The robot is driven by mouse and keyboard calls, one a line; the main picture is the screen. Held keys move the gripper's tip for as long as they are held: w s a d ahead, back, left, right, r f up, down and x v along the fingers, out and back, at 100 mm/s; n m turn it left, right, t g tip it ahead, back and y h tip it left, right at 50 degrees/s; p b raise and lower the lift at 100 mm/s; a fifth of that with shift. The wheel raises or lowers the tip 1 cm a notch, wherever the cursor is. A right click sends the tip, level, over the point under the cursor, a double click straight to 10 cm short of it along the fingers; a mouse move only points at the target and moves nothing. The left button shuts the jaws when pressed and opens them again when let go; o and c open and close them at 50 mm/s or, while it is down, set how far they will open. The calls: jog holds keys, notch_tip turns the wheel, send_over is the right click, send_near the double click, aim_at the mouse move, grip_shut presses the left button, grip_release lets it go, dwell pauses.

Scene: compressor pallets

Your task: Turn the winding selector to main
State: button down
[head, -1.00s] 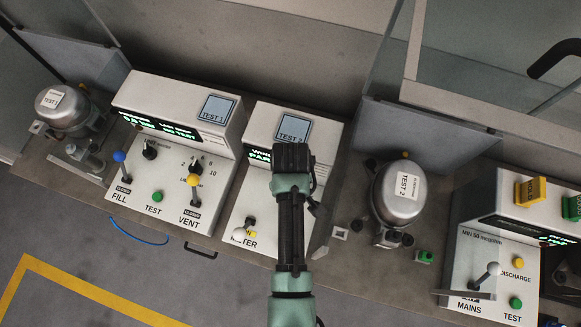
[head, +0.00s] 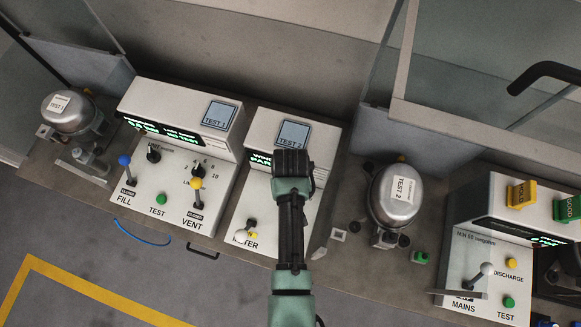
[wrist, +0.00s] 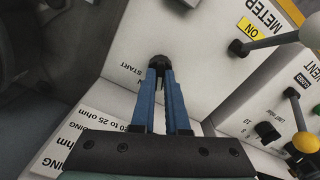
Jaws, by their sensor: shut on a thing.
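The winding selector is a small black knob (wrist: 158,60) on the white TEST 2 meter panel, upper middle of the wrist view. The word START is printed beside it; no MAIN label is visible, and I cannot read which way the knob points. My gripper (wrist: 160,70) has its blue fingers closed around the knob, which hides part of it. In the head view my arm covers the knob and fingertips; the meter panel (head: 322,140) shows around it, its display partly hidden.
The METER lever (head: 250,224) with a white ball end stands left of my arm, beside a yellow ON label (wrist: 247,29). The TEST 1 panel (head: 222,140) has several levers and knobs. A TEST 2 compressor (head: 397,195) stands right of my arm.

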jog(key=m+p, duration=0.1)
jog(key=m, duration=0.3)
jog(key=shift+m, duration=0.3)
dwell(0.3)
jog(key=c, duration=0.9)
grip_release()
jog(key=shift+r, duration=0.1)
notch_tip(320, 180, up, 13)
jog(key=shift+f+b, duration=0.1)
jog(key=shift+b, duration=0.3)
